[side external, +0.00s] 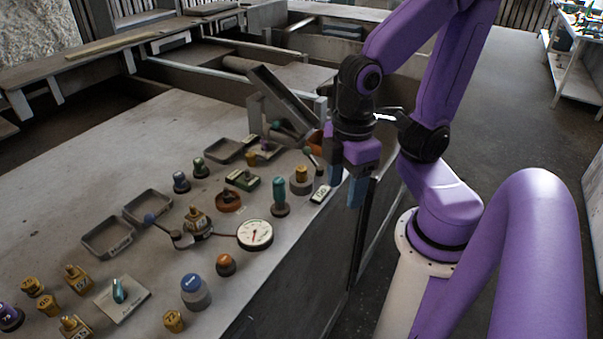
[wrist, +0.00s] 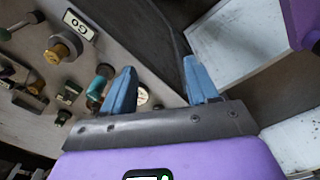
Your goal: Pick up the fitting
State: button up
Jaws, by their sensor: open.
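Several small fittings and knobs stand on the grey bench; I cannot tell which one is the fitting. Yellow numbered pieces include one at the bench's near edge (side external: 173,321) and one at the left (side external: 76,278). A brass-topped knob on a grey base (side external: 301,180) stands near my gripper, and a teal-handled piece (side external: 279,198) is left of it. My gripper (side external: 346,184) is open and empty, beyond the bench's right edge, with blue fingers pointing down. In the wrist view, the brass-topped knob (wrist: 60,48) and teal handle (wrist: 100,83) lie left of the open fingers (wrist: 159,68).
A white round gauge (side external: 255,235), two grey trays (side external: 107,239) (side external: 148,207) and a white plate with a teal lever (side external: 122,300) occupy the bench. A slanted grey rail (side external: 280,95) stands behind.

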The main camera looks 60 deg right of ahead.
jog(key=w+r+m, duration=0.2)
jog(key=w+m, duration=0.5)
jog(key=w, duration=0.5)
notch_tip(320, 180, up, 4)
jog(key=m, duration=1.7)
send_over(302, 166)
notch_tip(302, 166, down, 16)
jog(key=shift+a+f, duration=0.1)
jog(key=shift+f, duration=0.15)
grip_shut()
